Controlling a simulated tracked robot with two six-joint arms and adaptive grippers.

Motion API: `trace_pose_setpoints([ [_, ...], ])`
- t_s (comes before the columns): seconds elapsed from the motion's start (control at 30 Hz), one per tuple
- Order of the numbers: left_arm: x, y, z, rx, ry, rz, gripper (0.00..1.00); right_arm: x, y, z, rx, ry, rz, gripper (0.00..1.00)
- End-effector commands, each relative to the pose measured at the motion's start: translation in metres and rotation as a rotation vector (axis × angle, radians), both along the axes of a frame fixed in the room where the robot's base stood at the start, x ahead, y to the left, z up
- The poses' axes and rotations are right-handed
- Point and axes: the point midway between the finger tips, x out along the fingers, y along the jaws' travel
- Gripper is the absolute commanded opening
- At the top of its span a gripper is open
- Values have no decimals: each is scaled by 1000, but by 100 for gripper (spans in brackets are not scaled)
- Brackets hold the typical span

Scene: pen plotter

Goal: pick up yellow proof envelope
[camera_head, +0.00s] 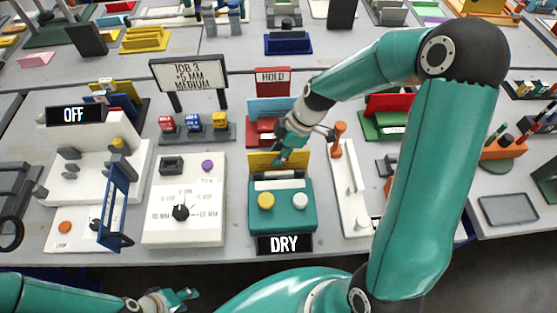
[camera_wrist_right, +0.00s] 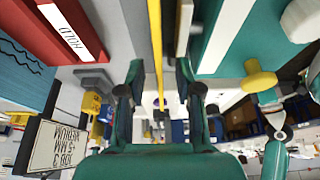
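The yellow proof envelope (camera_head: 261,160) stands upright as a thin sheet behind the teal box with the DRY sign. My right gripper (camera_head: 279,160) reaches down over it from the right in the head view. In the right wrist view, the envelope (camera_wrist_right: 157,50) shows edge-on between the two fingertips of my right gripper (camera_wrist_right: 158,75). The fingers are open, with a visible gap on each side of the envelope. My left gripper (camera_head: 185,295) is low at the bottom left, away from the envelope; its opening is too small to judge.
The teal DRY box (camera_head: 282,218) stands in front of the envelope. A red holder with a HOLD sign (camera_head: 273,82) and a blue card are behind it. A white dial panel (camera_head: 185,225) stands left, and a white lever board (camera_head: 348,190) stands right.

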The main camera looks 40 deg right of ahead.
Motion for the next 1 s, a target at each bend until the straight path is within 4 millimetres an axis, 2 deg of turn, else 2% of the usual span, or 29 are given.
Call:
trace_pose_setpoints([
  [1.0, 0, 0, -11, 0, 0, 0, 40, 0, 0, -5, -1, -2, -1, 34],
])
